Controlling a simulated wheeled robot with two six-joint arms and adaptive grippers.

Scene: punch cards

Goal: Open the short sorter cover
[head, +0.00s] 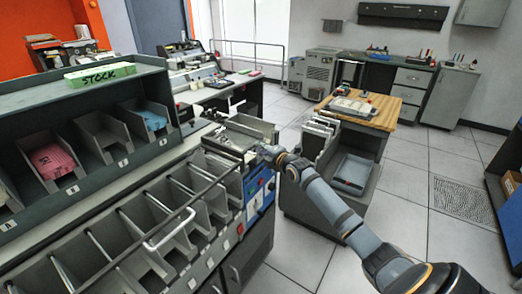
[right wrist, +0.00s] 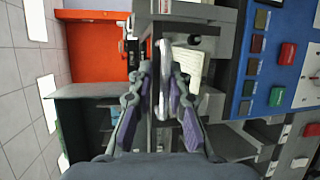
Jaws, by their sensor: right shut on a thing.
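The card sorter runs across the left of the head view, with open pockets and a long rail. The short sorter cover (head: 229,141) seems to be the dark part at its far end, above the blue control panel; its outline is hard to make out. My right gripper (head: 266,154) is at that end. In the right wrist view my right gripper (right wrist: 162,88) is shut on an upright pale grey bar (right wrist: 163,62), which looks like the cover's handle. Whether the cover is raised I cannot tell. My left gripper is not in view.
A blue control panel (right wrist: 268,62) with red and green buttons is close beside the gripper. A shelf of card bins (head: 85,135) stands behind the sorter. A wooden-topped cart (head: 375,112) stands to the right, with open floor beyond.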

